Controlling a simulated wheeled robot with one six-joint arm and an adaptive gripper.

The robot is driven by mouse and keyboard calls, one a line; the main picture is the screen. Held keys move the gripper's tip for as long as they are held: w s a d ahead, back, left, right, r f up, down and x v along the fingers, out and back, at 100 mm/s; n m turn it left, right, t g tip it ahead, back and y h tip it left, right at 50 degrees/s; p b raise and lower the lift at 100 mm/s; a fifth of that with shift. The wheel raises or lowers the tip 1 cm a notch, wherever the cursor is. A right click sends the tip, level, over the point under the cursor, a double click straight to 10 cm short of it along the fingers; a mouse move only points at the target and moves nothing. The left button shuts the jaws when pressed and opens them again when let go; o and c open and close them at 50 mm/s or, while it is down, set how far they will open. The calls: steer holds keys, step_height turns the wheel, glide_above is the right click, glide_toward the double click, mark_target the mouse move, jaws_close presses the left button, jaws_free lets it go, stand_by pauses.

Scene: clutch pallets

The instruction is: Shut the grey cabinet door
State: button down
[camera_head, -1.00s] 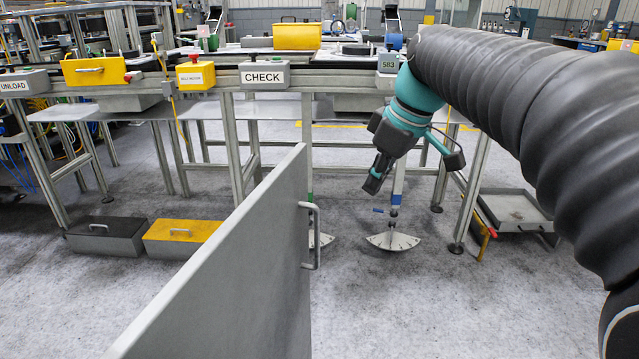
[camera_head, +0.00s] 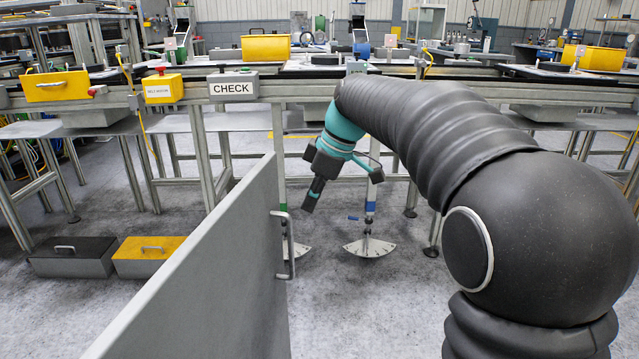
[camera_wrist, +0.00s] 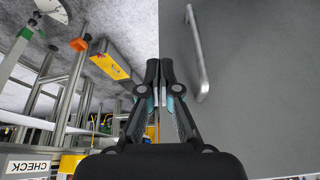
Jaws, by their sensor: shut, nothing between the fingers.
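The grey cabinet door (camera_head: 215,275) stands open in the head view, rising from the bottom edge toward the middle. Its bar handle (camera_head: 289,243) is on the right face near the far edge. In the wrist view the door (camera_wrist: 255,110) fills the right half, with the handle (camera_wrist: 198,50) at the top. My gripper (camera_head: 309,205) is shut and empty, pointing down, to the right of the door's far edge and above the handle in the picture. In the wrist view my gripper (camera_wrist: 159,65) lies over the door's edge line. I cannot tell whether it touches the door.
A workbench with a CHECK sign (camera_head: 233,88) runs across behind. A black box (camera_head: 72,258) and a yellow-topped box (camera_head: 146,258) lie on the floor left of the door. A quadrant-shaped plate (camera_head: 369,247) is right of the handle. Open floor lies between.

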steer(key=shift+w+a+f, duration=0.15)
steer(key=shift+w+a, duration=0.05)
steer(key=shift+a, duration=0.5)
steer(key=shift+w+a+f, duration=0.15)
steer(key=shift+w+a, duration=0.05)
steer(key=shift+a, duration=0.5)
steer(key=shift+w+a+f, duration=0.15)
steer(key=shift+w+a, duration=0.05)
steer(key=shift+a, duration=0.5)
steer(key=shift+a, duration=0.1)
